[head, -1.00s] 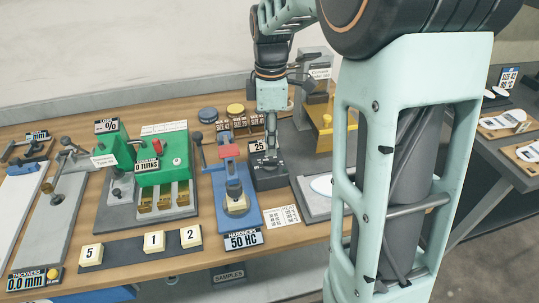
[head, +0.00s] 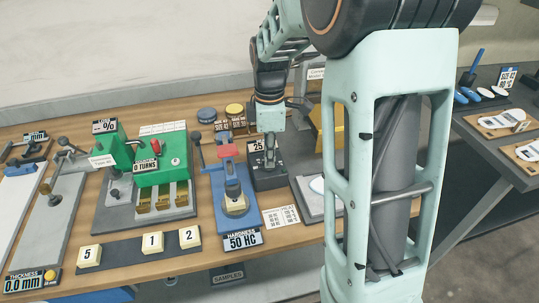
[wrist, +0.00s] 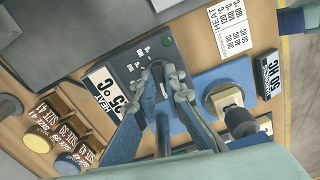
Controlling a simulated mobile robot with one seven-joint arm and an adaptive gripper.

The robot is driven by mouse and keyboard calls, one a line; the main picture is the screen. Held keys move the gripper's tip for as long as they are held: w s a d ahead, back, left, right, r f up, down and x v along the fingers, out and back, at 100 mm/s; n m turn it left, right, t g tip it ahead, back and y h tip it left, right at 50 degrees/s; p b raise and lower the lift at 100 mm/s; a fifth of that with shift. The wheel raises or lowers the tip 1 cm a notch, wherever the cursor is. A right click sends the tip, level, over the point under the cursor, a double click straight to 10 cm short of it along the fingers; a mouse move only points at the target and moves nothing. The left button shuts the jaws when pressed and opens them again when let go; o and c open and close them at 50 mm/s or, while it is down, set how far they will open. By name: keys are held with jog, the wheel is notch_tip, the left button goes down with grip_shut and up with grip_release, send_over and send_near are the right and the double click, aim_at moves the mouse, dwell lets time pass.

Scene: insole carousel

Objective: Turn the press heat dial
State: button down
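The press heat control is a dark grey box (head: 266,181) with a "25" display (head: 257,146), in the middle of the bench. In the wrist view the same box (wrist: 172,48) has a small printed scale, and its display (wrist: 104,94) reads "HEAT 25 °C". My gripper (head: 267,163) points down over the box. In the wrist view my gripper's fingertips (wrist: 162,70) are close together over the box's face. The dial is largely hidden by the fingers, and I cannot tell whether they touch or grip it.
A blue hardness tester (head: 236,211) stands close to the left of the box. A green machine (head: 162,157) is farther left. A printed heat card (head: 280,217) lies in front. Yellow and blue round-topped items (wrist: 38,139) stand nearby behind the box.

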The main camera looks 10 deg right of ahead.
jog(key=shift+m, duration=0.3)
jog(key=m+p, duration=0.1)
jog(key=m, duration=1.1)
jog(key=shift+p, duration=0.3)
jog(key=m, duration=0.6)
jog(key=shift+p, duration=0.4)
jog(key=m+p, duration=0.1)
jog(key=m, duration=0.4)
jog(key=shift+a, duration=0.1)
jog(key=c, duration=2)
grip_release()
